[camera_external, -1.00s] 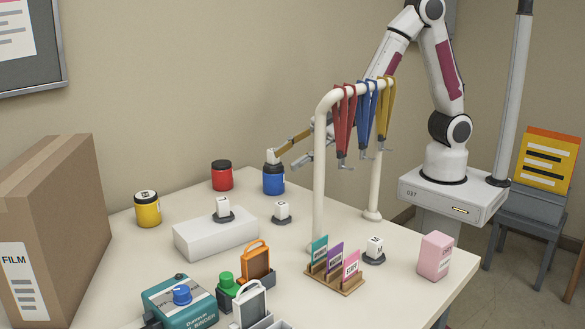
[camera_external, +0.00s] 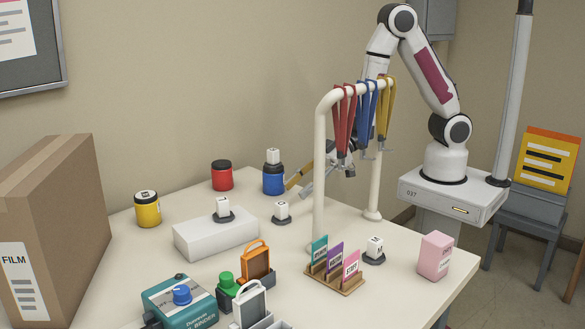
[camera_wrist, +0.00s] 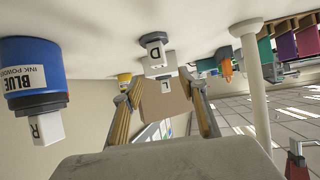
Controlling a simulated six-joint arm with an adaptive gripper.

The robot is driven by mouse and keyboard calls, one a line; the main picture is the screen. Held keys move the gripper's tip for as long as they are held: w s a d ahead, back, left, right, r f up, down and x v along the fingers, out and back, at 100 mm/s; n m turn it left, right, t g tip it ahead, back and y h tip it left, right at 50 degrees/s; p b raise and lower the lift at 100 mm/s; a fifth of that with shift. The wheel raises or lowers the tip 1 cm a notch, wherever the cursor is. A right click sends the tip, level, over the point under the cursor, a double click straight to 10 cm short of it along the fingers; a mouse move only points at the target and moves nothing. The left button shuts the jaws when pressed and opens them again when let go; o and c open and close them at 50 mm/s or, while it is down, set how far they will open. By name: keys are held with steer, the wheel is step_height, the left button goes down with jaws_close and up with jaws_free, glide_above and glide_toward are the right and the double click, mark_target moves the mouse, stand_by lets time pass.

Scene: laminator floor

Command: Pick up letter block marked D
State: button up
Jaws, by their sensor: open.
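The letter block marked D (camera_external: 281,209) is a white cube on a dark round base on the table, in front of the blue jar. In the wrist view, which is upside down, the D block (camera_wrist: 154,50) shows its letter face, beyond the fingertips and roughly between them. My gripper (camera_external: 298,188) is open and empty, behind and to the right of the block and apart from it. Its two fingers also show spread in the wrist view (camera_wrist: 164,77).
The blue ink jar (camera_external: 273,182) with a block marked R (camera_wrist: 47,127) on top stands close by. A white box (camera_external: 216,236) bears another block. The white rack (camera_external: 319,170) with hanging red, blue and yellow straps stands just right of my gripper.

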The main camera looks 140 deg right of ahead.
mark_target(282, 203)
steer(key=shift+x, duration=1.25)
steer(key=shift+w, duration=0.1)
steer(key=shift+f+x, duration=0.25)
steer(key=shift+x, duration=2.25)
steer(key=shift+r, duration=0.1)
jaws_close()
